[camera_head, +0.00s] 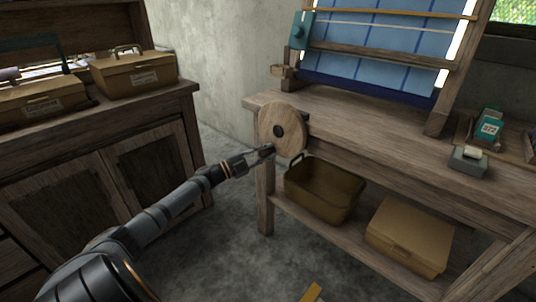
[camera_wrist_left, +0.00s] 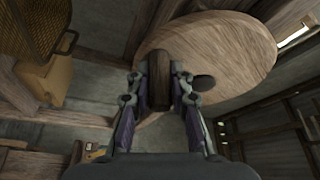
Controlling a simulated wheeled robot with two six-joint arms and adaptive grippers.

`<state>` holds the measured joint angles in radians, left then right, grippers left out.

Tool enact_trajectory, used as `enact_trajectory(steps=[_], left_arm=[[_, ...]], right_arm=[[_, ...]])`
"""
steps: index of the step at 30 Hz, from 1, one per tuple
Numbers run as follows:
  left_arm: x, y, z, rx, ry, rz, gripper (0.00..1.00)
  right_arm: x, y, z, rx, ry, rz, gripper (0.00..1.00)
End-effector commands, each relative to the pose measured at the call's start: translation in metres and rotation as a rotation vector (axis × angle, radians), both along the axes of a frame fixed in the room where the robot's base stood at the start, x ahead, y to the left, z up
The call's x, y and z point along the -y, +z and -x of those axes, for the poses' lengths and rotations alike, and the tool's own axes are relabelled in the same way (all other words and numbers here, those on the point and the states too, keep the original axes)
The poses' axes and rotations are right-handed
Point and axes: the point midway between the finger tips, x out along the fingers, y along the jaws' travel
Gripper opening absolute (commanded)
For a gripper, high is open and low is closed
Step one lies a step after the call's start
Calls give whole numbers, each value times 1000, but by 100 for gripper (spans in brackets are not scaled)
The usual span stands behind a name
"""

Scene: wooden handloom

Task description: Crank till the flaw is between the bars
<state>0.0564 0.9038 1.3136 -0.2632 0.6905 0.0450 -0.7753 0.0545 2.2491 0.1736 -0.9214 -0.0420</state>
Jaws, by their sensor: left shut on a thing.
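A round wooden crank wheel (camera_head: 284,130) with a dark hub sits at the left end of the loom bench. My left gripper (camera_head: 266,150) is at the wheel's lower left edge. In the left wrist view its fingers (camera_wrist_left: 158,90) are shut on the brown crank handle (camera_wrist_left: 159,78), with the wheel face (camera_wrist_left: 228,52) behind it. The loom holds blue cloth (camera_head: 375,62) with darker grid lines. A thin pale bar (camera_head: 390,30) crosses it, with a wooden bar (camera_head: 385,58) below. I cannot make out a flaw in the cloth. My right gripper is not in view.
A metal bin (camera_head: 325,190) and a cardboard box (camera_head: 410,234) stand on the bench's lower shelf. A small teal device (camera_head: 488,127) and a grey block (camera_head: 468,160) sit on the benchtop (camera_head: 370,125). A cabinet with tan cases (camera_head: 134,72) stands at left.

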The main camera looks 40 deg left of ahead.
Motion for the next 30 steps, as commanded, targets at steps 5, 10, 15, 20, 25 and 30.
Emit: enact_trajectory(steps=[5,10,15,20,25,30], left_arm=[[-2,0,0,0,3,-15,0],[-2,0,0,0,3,-16,0],[-2,0,0,0,3,-15,22],[-2,0,0,0,2,-15,44],[-2,1,0,1,1,-15,44],[-3,0,3,0,1,-17,44]], right_arm=[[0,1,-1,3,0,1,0],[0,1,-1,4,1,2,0],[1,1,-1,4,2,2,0],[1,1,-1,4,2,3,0],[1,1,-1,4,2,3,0],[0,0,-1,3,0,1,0]])
